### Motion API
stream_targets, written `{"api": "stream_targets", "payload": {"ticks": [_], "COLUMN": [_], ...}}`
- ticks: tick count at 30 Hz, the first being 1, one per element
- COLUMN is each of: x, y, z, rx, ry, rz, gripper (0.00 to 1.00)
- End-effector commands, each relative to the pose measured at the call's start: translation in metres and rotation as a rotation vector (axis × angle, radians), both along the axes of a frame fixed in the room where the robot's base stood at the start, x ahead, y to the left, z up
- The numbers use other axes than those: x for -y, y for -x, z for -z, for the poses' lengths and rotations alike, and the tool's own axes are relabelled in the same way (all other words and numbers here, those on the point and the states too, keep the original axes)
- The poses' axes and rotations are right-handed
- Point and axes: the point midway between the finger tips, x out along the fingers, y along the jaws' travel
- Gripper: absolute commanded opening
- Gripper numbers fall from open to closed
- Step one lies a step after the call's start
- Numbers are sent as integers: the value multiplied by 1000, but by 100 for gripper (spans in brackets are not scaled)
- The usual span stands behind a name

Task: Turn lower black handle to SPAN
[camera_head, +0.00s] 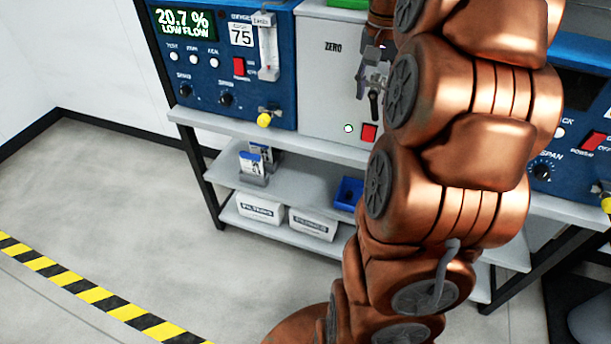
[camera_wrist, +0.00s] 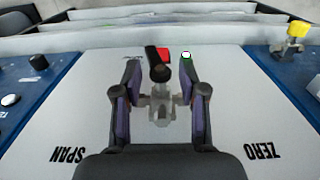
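A black handle (camera_head: 374,104) sits on a metallic valve (camera_wrist: 160,105) on the white panel (camera_head: 325,85). In the head view it points down, toward the red switch (camera_head: 369,132). The ZERO label (camera_head: 333,47) is left of it; in the wrist view, seen from the other way up, ZERO (camera_wrist: 265,151) is at right and SPAN (camera_wrist: 69,155) at left. My gripper (camera_wrist: 160,72) is open, with one finger on each side of the handle and visible gaps between. In the head view my arm hides the panel's right part. A second handle cannot be made out.
A blue analyser (camera_head: 215,105) with a lit display stands left of the panel, another blue unit (camera_head: 570,110) right. Both have yellow-knobbed valves at the front. Below the bench (camera_head: 230,130), shelves hold boxes and a blue bin (camera_head: 348,192). Open floor lies at left.

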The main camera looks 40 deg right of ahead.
Motion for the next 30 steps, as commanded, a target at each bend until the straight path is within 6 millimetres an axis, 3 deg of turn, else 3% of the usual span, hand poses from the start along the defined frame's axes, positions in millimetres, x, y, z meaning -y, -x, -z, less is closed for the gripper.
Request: {"api": "stream_targets", "payload": {"ticks": [15, 30], "x": [0, -49], "y": [-1, -2], "z": [-35, -41], "rx": [0, -17], "ry": [1, -9], "rz": [-2, -141], "gripper": [42, 42]}}
